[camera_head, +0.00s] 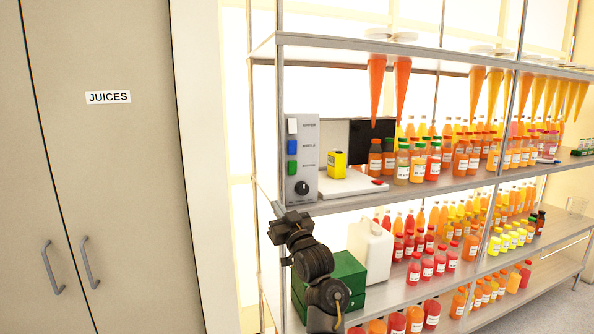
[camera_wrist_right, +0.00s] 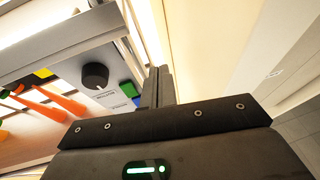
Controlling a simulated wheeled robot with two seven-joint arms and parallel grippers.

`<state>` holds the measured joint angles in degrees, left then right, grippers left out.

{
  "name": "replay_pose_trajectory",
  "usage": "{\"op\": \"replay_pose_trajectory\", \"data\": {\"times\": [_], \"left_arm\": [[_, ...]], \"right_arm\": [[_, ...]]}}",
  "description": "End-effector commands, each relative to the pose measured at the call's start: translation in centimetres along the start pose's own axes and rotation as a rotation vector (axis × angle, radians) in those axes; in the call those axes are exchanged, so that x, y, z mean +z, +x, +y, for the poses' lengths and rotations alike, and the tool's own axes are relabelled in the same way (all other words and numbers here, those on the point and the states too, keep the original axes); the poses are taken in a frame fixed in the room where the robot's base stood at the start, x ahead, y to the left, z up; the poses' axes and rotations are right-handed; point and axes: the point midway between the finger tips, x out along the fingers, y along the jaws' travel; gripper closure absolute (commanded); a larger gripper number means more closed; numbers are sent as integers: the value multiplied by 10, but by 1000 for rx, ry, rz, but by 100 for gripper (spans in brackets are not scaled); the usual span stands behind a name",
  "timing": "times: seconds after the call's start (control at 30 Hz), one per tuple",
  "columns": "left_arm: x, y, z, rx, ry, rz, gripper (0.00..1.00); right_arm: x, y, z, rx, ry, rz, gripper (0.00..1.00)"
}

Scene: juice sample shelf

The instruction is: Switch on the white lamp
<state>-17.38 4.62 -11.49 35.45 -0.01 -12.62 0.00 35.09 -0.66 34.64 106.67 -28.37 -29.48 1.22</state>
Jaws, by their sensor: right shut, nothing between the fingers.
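A grey control panel (camera_head: 303,185) stands at the left end of the shelf's upper board. I cannot tell whether the white one is lit. My right gripper (camera_head: 281,219) is below the panel, apart from it. In the right wrist view its fingers (camera_wrist_right: 158,86) are shut and empty, beside the knob (camera_wrist_right: 95,76), green (camera_wrist_right: 129,89) and blue (camera_wrist_right: 137,101) pieces; the white one is hidden.
A yellow device (camera_head: 337,165) on a white board stands right of the panel, near several juice bottles (camera_head: 418,168). A white jug (camera_head: 371,250) and green boxes (camera_head: 347,275) are on the lower board. The shelf's post (camera_head: 280,120) stands left of the panel. A cabinet (camera_head: 110,180) is at left.

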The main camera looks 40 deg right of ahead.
Motion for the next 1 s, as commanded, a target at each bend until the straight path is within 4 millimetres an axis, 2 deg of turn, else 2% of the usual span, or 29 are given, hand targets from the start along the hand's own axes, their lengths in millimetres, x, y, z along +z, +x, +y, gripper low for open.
{"op": "replay_pose_trajectory", "data": {"times": [0.03,0.1,0.2,0.3,0.4,0.77,0.87,1.0], "left_arm": [[0,6,0,0,0,1,27],[-1,9,0,0,0,2,27],[-1,11,0,-1,-1,3,27],[-2,12,0,-1,-1,3,27],[-2,12,0,-1,-1,4,27],[-3,10,0,-1,-1,5,27],[-4,5,0,-1,-1,6,27],[-5,-7,0,0,-1,6,27]], "right_arm": [[-40,-5,14,34,-14,82,100],[-84,-15,30,74,-33,163,100],[-126,-29,45,119,-55,243,100],[-147,-39,53,145,-67,284,100],[-155,-42,56,153,-72,297,100],[-156,-38,56,153,-71,296,100],[-160,-29,57,153,-68,296,100],[-170,-6,60,152,-66,297,100]]}}
